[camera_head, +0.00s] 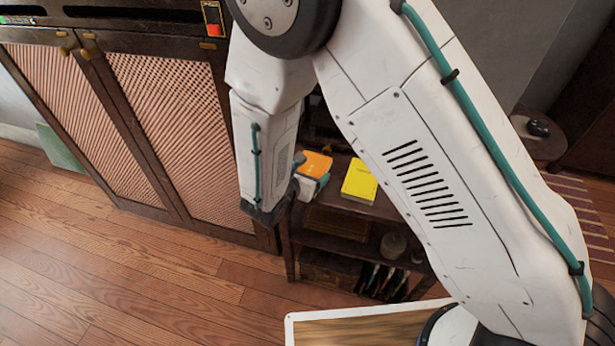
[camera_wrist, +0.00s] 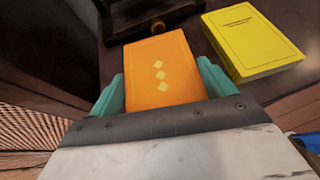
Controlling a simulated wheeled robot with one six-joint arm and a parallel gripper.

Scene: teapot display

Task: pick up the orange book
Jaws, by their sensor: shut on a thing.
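The orange book (camera_wrist: 160,72), with three pale yellow diamonds on its cover, sits between the teal fingers of my gripper (camera_wrist: 163,88) in the wrist view. The fingers press on its left and right sides, and its near edge meets the gripper's dark front. In the head view the orange book (camera_head: 315,164) shows at the end of my arm, over the top of a dark wooden shelf (camera_head: 385,208). My gripper (camera_head: 312,180) is partly hidden there by my wrist. I cannot tell whether the book is clear of the shelf top.
A yellow book (camera_head: 359,181) lies on the shelf top just right of the orange book. A wooden cabinet (camera_head: 125,120) with woven doors stands to the left. A small round table (camera_head: 540,148) is at the far right. The wooden floor (camera_head: 120,265) in front is clear.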

